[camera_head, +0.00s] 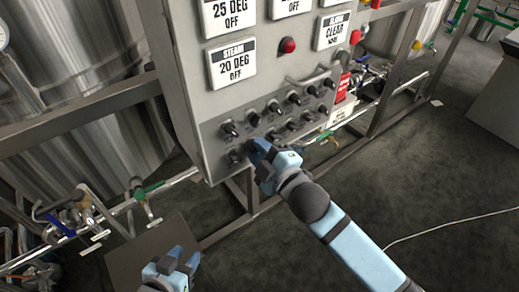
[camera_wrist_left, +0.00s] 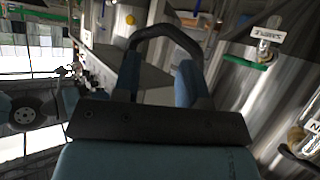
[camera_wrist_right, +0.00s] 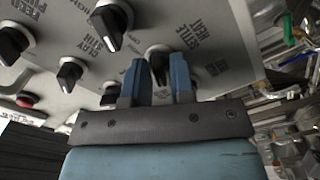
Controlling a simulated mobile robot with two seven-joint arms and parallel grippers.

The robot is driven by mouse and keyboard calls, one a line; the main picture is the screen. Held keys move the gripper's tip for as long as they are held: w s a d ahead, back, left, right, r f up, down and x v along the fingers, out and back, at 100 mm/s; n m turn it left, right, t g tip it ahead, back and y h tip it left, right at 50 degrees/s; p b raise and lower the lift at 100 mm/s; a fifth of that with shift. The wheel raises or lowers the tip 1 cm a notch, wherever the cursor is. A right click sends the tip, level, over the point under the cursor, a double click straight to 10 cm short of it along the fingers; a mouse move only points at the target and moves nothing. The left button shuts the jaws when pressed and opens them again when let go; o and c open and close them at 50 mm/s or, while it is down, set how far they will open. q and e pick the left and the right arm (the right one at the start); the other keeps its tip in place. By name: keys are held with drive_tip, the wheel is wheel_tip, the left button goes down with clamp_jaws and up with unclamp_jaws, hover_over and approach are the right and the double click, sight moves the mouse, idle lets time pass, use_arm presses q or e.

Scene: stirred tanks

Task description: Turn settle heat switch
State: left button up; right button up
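The grey control panel (camera_head: 195,80) carries rows of black knobs. My right gripper (camera_head: 257,150) is at the lower left knobs of the panel. In the right wrist view its two blue fingers (camera_wrist_right: 161,80) stand on either side of a black knob (camera_wrist_right: 158,62), beside the upside-down "SETTLE HEAT" label (camera_wrist_right: 190,38). The gap between them is narrow, and whether they press on the knob cannot be told. My left gripper (camera_head: 180,262) is low at the bottom of the head view, away from the panel. Its fingers (camera_wrist_left: 158,75) are apart with nothing held between them.
Neighbouring knobs (camera_wrist_right: 110,25) sit close to my right gripper. Above them are a handle (camera_head: 308,78), a red lamp (camera_head: 287,45) and a "STEAM 20 DEG OFF" display (camera_head: 232,63). Steel tanks (camera_head: 85,50) and valved pipes (camera_head: 145,190) are at the left. The floor at the right is open.

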clamp_jaws()
use_arm(q)
drive_tip(key=p, duration=0.2)
drive_tip(key=r+p, duration=0.1)
drive_tip(key=p, duration=0.2)
drive_tip(key=a+r+g+p, duration=0.1)
drive_tip(key=p, duration=0.2)
drive_tip(key=shift+s+y, duration=0.3)
drive_tip(key=shift+s, duration=0.05)
use_arm(e)
drive_tip(key=m, duration=0.7)
drive_tip(key=shift+m, duration=0.3)
use_arm(q)
drive_tip(key=shift+r, duration=0.1)
use_arm(e)
drive_tip(key=shift+o, duration=2.4)
unclamp_jaws()
use_arm(q)
drive_tip(key=shift+a, duration=0.1)
